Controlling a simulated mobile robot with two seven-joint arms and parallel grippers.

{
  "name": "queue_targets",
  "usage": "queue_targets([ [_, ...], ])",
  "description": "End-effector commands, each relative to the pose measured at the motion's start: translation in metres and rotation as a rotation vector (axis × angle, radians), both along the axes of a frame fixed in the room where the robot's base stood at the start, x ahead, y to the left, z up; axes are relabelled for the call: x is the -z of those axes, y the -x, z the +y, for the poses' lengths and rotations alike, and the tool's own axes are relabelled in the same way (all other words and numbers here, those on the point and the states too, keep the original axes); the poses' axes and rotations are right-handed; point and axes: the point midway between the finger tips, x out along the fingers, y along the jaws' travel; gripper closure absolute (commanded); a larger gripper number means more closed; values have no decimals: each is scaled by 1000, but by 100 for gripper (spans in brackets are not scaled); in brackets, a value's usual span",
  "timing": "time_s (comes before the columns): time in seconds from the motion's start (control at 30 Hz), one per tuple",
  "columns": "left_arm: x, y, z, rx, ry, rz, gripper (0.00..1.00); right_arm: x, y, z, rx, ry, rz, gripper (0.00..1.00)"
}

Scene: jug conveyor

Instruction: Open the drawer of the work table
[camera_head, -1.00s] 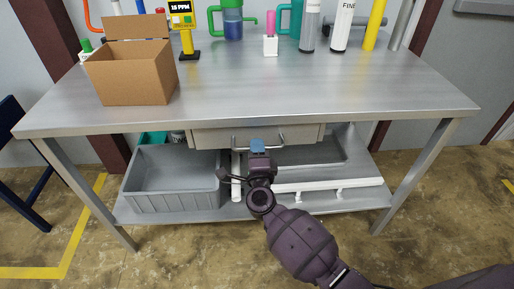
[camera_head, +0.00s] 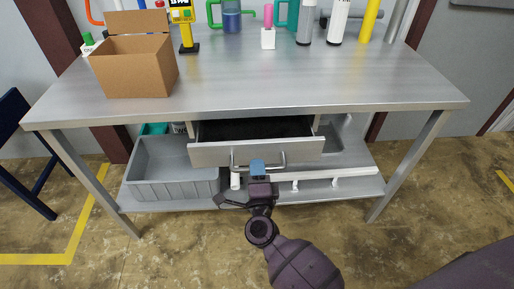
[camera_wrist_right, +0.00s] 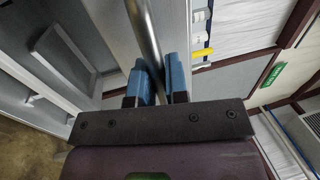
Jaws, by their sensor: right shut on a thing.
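The drawer (camera_head: 210,154) of the work table (camera_head: 300,96) is pulled part way out, and its dark inside shows behind the front panel. A metal bar handle (camera_head: 283,162) is fixed to the drawer front. My right gripper (camera_head: 258,169) is at the handle, in front of the drawer. In the right wrist view its blue fingertips (camera_wrist_right: 158,84) are closed around the handle bar (camera_wrist_right: 146,38). My left gripper is not in view.
An open cardboard box (camera_head: 138,72) stands on the table's left side. A yellow meter (camera_head: 184,22), a pink-topped white bottle (camera_head: 267,36) and several containers stand at the back. A grey bin (camera_head: 172,178) sits on the lower shelf. The table's front middle is clear.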

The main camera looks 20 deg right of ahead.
Motion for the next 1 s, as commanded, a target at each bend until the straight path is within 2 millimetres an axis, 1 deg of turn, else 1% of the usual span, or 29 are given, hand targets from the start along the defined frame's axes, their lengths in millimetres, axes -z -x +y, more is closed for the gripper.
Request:
queue_targets([
  [0.03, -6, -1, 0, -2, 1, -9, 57, -3, 17, 5, 1, -2, -1, 100],
  [0.2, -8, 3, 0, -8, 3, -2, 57, -2, 66, 19, 0, -2, 1, 100],
  [0.4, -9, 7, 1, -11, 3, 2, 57, -1, 117, 33, 1, -1, 1, 100],
  [0.5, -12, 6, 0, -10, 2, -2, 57, 0, 138, 39, 0, -1, 2, 100],
  [0.6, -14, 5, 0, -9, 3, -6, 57, 0, 154, 44, 0, -1, 1, 100],
  [0.7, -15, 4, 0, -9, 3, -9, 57, 0, 166, 48, -1, -1, 0, 100],
  [0.83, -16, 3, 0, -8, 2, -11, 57, 0, 175, 50, 0, 0, 0, 100],
  [1.0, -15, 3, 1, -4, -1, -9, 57, 0, 178, 51, -1, 0, -1, 100],
])
